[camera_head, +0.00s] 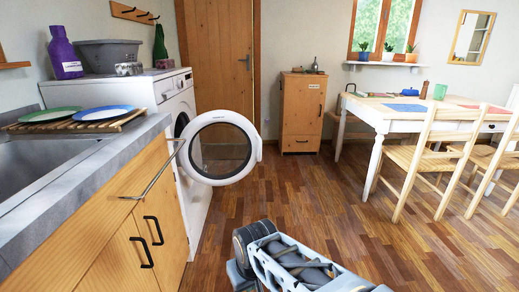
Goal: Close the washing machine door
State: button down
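The white washing machine (197,210) stands at the left, just past the end of the counter. Its round door (258,150) has a white ring and a see-through glass middle. The door stands wide open, swung out to the right of the machine's front over the floor. Part of the dark door opening shows at the machine's front, left of the door. My arm shows at the bottom middle, low and nearer than the door, with a clear gap between them. My gripper's fingers cannot be made out in this view.
A counter (60,190) with a sink and a towel rail (160,176) runs along the left, close to the door. A wooden cabinet (302,112) stands at the back. A table (365,112) and chairs (425,160) fill the right. The wooden floor (315,190) between is clear.

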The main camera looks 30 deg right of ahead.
aim_at(184, 160)
jog(key=z, duration=0.3)
jog(key=i, duration=1.3)
jog(key=u, duration=0.25)
